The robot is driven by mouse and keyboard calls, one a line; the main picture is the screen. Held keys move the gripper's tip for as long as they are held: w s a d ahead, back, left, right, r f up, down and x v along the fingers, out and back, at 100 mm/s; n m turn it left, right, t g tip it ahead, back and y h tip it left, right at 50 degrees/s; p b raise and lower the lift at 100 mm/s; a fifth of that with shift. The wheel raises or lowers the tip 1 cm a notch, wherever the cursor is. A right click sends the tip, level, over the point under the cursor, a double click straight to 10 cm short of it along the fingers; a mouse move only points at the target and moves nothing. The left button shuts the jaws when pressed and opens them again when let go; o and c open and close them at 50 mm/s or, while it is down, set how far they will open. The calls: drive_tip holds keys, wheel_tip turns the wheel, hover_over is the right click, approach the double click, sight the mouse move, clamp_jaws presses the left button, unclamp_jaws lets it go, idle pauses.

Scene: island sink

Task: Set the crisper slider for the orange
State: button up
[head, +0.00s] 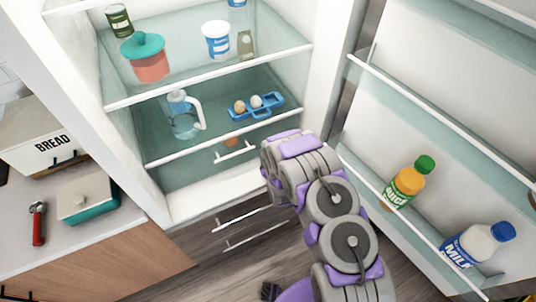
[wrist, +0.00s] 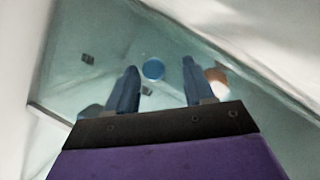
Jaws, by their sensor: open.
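In the wrist view my gripper (wrist: 159,66) is open, with two blue fingers apart and nothing held. A blue round disc (wrist: 152,69) shows between the fingertips; I cannot tell whether it is the slider's knob or whether it is touched. An orange-brown round thing (wrist: 216,76) shows beyond the right finger. In the head view the crisper drawer (head: 180,178) is at the fridge bottom, with a white handle (head: 235,152). A small orange-brown round thing (head: 231,141) shows behind it, perhaps the orange. My arm hides my gripper there.
The fridge door (head: 430,110) stands open at right, holding a juice bottle (head: 408,185) and a milk bottle (head: 478,246). A pitcher (head: 184,117) and a blue egg tray (head: 257,106) stand on the shelf above the crisper. A counter is at left.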

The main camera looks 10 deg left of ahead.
drive_tip(key=shift+s+d+r, duration=0.2)
drive_tip(key=shift+s+d, duration=0.1)
drive_tip(key=shift+s, duration=0.2)
drive_tip(key=p+v, duration=0.5)
drive_tip(key=v, duration=1.1)
drive_tip(key=shift+a, duration=0.3)
drive_tip(key=shift+s, duration=0.15)
